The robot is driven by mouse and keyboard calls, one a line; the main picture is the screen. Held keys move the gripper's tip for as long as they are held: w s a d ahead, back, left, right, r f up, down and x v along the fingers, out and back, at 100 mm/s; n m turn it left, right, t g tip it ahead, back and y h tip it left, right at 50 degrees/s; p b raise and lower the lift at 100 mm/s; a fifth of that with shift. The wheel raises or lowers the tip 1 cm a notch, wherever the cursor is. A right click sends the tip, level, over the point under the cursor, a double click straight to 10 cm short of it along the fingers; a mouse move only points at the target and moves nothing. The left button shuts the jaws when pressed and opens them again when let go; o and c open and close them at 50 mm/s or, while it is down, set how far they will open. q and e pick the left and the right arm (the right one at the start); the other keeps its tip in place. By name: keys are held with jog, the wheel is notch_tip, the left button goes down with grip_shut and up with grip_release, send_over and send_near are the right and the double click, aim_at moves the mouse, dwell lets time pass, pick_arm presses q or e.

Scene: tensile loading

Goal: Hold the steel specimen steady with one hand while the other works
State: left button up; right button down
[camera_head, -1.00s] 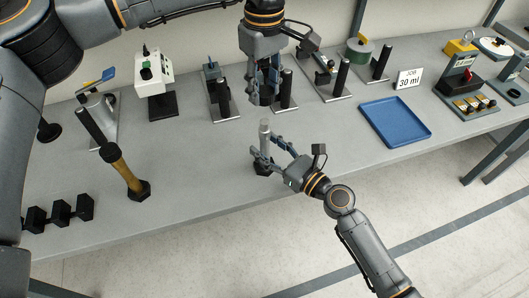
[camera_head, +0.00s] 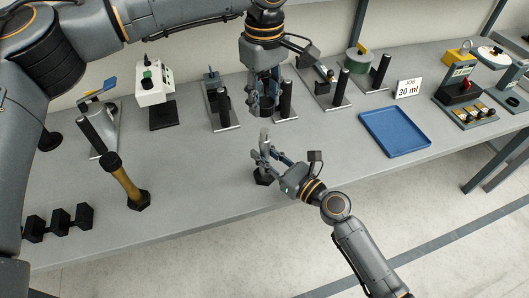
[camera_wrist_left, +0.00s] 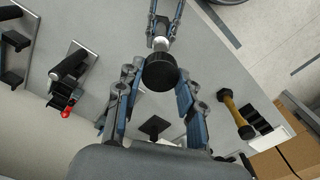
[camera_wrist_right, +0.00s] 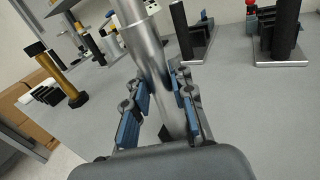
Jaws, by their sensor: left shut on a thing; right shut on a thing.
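The steel specimen (camera_head: 264,136) is a grey metal rod above a black base (camera_head: 264,178) near the table's front edge. My right gripper (camera_head: 262,155) is shut on it; the right wrist view shows the shiny rod (camera_wrist_right: 143,48) running between the fingers. My left gripper (camera_head: 264,106) is above and behind, pointing down, shut on a short black cylinder (camera_wrist_left: 160,71). In the left wrist view the specimen's end (camera_wrist_left: 162,43) shows beyond this cylinder, partly covered by it. I cannot tell whether they touch.
A blue tray (camera_head: 420,148) lies to the right, beside a "30 ml" card (camera_head: 409,88). Black posts on metal plates (camera_head: 222,123) line the back. A brass-coloured rod with black ends (camera_head: 126,183) stands at left, near black blocks (camera_head: 60,220). The front middle is clear.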

aim_at(265, 131)
pick_arm(q)
notch_tip(265, 131, down, 5)
jog(key=shift+r, duration=0.2)
dwell(0.5)
jog(key=shift+s+f, duration=0.15)
jog(key=shift+f, duration=0.8)
jog(key=shift+f, duration=0.2)
jog(key=shift+s+f, duration=0.1)
grip_shut()
jog(key=shift+f, duration=0.15)
jog(key=shift+s+d+f, duration=0.15)
jog(key=shift+d+f, duration=0.05)
jog(key=shift+f, duration=0.35)
jog(key=shift+w, duration=0.2)
